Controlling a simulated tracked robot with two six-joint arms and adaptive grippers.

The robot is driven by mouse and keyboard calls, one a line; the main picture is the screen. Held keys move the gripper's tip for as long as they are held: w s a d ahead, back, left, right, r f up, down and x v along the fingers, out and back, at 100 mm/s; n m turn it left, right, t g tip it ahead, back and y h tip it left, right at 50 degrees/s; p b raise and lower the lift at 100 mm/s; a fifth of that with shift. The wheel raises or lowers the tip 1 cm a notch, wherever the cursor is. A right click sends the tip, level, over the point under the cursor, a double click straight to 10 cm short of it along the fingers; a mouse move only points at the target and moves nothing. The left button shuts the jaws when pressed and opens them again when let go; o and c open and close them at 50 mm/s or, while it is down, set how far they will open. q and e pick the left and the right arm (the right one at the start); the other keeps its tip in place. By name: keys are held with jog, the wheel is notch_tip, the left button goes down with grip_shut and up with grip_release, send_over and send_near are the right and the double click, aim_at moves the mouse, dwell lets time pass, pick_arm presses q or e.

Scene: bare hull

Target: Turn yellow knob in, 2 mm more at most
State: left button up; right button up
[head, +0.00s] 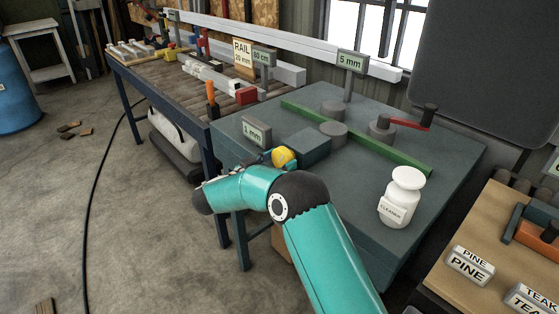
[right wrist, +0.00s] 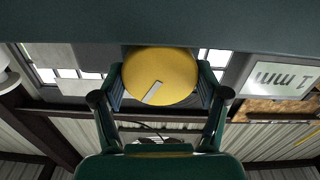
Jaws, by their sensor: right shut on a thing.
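The yellow knob (head: 284,157) sits at the front edge of a dark grey bench top, beside a dark block (head: 303,146). In the right wrist view the knob (right wrist: 160,76) is a round yellow face with a pale slanted mark. My right gripper (right wrist: 160,90) is shut on it, with one finger on each side. In the head view my teal right arm hides most of that gripper. A small sign (head: 256,132) reading "1 mm" stands left of the knob; it also shows upside down in the right wrist view (right wrist: 282,80). My left gripper is not in view.
A green bar (head: 355,138) crosses the bench top (head: 386,171) by grey round posts. A "5 mm" sign (head: 350,62), a red-armed crank (head: 405,123) and a white cleaner bottle (head: 401,198) stand there. A roller table is at left, labelled wood at lower right.

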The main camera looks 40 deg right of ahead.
jog(key=m+b, duration=0.3)
jog(key=shift+f+b, duration=0.2)
jog(key=shift+b, duration=0.1)
jog(key=shift+r+m+b, duration=0.1)
jog(key=shift+m+b, duration=1.45)
jog(key=shift+m, duration=0.45)
jog(key=o, duration=1.2)
jog(key=shift+c, duration=0.2)
jog(key=shift+s, duration=0.1)
